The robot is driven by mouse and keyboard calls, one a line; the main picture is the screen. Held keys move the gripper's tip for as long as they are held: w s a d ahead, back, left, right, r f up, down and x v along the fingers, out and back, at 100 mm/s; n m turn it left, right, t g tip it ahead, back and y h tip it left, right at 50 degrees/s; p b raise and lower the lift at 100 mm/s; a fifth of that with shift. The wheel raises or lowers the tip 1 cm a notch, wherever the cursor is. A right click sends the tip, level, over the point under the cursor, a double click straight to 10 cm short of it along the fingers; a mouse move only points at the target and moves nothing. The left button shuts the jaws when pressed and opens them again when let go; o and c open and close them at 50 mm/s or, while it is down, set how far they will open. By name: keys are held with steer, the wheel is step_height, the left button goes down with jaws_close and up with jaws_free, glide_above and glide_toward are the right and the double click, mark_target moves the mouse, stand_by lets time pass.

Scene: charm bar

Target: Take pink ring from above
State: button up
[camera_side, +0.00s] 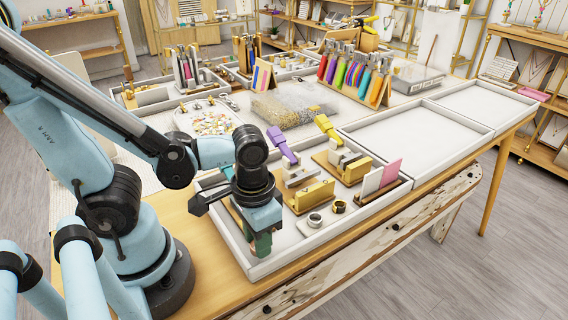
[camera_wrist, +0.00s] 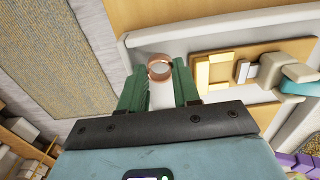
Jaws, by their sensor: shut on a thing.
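The pink ring (camera_wrist: 160,67) is a small copper-pink band in the wrist view, between the tips of my two green fingers. My gripper (camera_side: 262,246) is shut on it, with a finger on each side of the ring. In the side view my gripper points down at the near left corner of the white tray (camera_side: 330,228), and the ring is hidden there by the fingers. I cannot tell whether the ring still touches the tray floor.
Two other rings, one silver (camera_side: 315,220) and one dark gold (camera_side: 339,206), stand in the tray to the right. Brass-coloured blocks (camera_side: 312,195), a purple-handled tool (camera_side: 283,143) and a yellow-handled tool (camera_side: 328,128) are close by. An empty tray (camera_side: 415,135) lies further right.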

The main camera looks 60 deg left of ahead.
steer(key=shift+r, duration=2.05)
